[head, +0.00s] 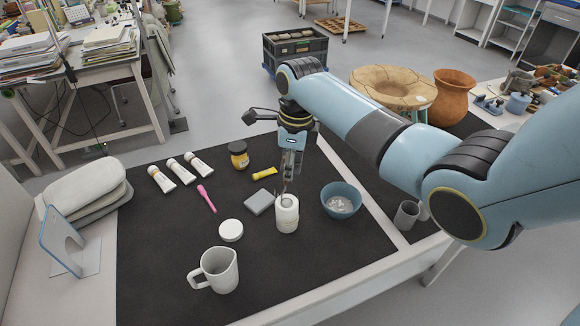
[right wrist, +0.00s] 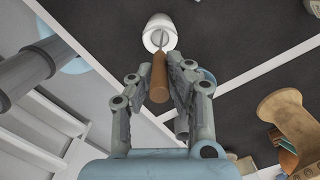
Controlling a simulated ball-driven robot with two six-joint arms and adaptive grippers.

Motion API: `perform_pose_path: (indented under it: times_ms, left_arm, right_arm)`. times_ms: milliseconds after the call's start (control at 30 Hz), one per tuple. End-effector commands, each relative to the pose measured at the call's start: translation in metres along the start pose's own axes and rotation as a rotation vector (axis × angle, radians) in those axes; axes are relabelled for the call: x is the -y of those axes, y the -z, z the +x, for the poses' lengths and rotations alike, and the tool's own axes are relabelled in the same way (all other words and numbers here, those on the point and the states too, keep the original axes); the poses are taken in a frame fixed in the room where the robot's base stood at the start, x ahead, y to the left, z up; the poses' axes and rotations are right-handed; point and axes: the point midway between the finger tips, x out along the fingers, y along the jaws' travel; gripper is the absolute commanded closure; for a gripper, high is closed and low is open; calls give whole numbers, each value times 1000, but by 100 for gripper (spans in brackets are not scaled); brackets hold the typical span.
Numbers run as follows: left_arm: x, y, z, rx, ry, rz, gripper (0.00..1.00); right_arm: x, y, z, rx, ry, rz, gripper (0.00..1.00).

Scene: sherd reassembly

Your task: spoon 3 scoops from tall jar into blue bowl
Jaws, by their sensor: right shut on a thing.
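The tall white jar (head: 287,215) stands open on the dark mat; it also shows at the top of the right wrist view (right wrist: 159,22). My right gripper (head: 290,178) is directly above the jar, pointing down. In the right wrist view, its fingers are shut on the wooden handle of a spoon (right wrist: 158,78), whose metal end reaches into the jar mouth. The spoon's bowl is hidden inside. The blue bowl (head: 339,190) stands just right of the jar, with whitish lumps (head: 340,205) in it. My left gripper is not in view.
A white lid (head: 231,230) and a grey block (head: 259,202) lie left of the jar. A white mug (head: 217,270) stands in front. A yellow-labelled jar (head: 238,155), a yellow tube (head: 265,173), a pink tool (head: 206,198) and white tubes (head: 180,171) are behind.

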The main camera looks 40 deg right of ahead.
Motion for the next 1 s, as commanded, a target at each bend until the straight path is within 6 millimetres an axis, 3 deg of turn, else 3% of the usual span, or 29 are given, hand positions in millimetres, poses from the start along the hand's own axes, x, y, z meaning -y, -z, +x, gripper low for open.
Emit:
perform_pose_path:
  times_ms: [333, 733, 1000]
  left_arm:
    - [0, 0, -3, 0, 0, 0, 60]
    - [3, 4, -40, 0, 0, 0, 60]
    - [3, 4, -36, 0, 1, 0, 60]
  right_arm:
    - [0, 0, -3, 0, 0, 0, 100]
    - [0, -3, -34, 0, 0, 0, 100]
    - [1, -5, -54, 2, 2, -1, 100]
